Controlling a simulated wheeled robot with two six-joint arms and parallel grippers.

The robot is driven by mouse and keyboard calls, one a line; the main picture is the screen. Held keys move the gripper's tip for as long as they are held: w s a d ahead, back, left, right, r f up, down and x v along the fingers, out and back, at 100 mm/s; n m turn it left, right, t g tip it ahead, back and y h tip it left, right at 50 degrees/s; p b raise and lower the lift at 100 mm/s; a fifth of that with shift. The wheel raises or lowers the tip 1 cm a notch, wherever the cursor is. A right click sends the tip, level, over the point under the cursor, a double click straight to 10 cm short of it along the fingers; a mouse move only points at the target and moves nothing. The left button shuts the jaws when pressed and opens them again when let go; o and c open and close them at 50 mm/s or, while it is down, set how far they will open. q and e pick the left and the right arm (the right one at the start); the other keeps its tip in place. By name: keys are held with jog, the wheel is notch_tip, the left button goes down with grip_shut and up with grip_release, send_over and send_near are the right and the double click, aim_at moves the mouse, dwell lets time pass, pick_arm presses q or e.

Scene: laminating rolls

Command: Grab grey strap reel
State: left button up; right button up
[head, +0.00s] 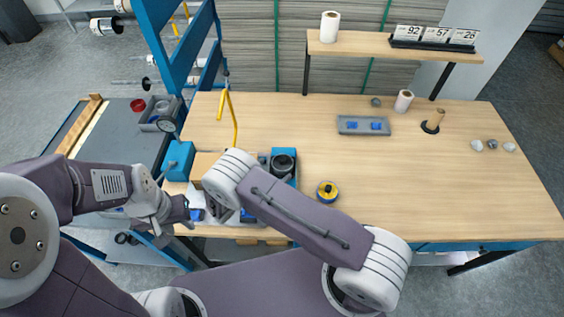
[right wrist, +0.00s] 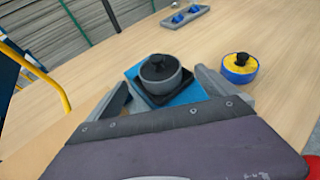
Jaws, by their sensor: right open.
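The grey strap reel (head: 283,162) with a black knob sits on a dark tray on a blue box (head: 284,154) near the front of the bench. In the right wrist view the reel (right wrist: 163,74) lies ahead, between the two fingers of my right gripper (right wrist: 163,84). That gripper is open, and I cannot tell whether the fingers touch the reel. In the head view my right arm hides most of that gripper. My left gripper (head: 196,209) is low at the bench's front left, by blue and white items; its jaw opening is unclear.
A yellow-and-blue reel (head: 327,191) stands to the right of the blue box. A grey tray (head: 363,125) with blue parts lies further back. A yellow hook stand (head: 232,115) rises at left. The bench's right half is largely clear.

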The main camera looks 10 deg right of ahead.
aim_at(282, 163)
jog(key=shift+x, duration=1)
jog(key=shift+d, duration=0.1)
jog(key=shift+w+d+p, duration=0.75)
jog(key=shift+d+p, duration=0.25)
jog(key=shift+p, duration=0.05)
jog(key=shift+f+x, duration=0.25)
jog(key=shift+x, duration=0.95)
jog(key=shift+w+f, duration=0.15)
jog(key=shift+a, duration=0.2)
jog(key=c, duration=1.7)
jog(key=shift+r, duration=0.2)
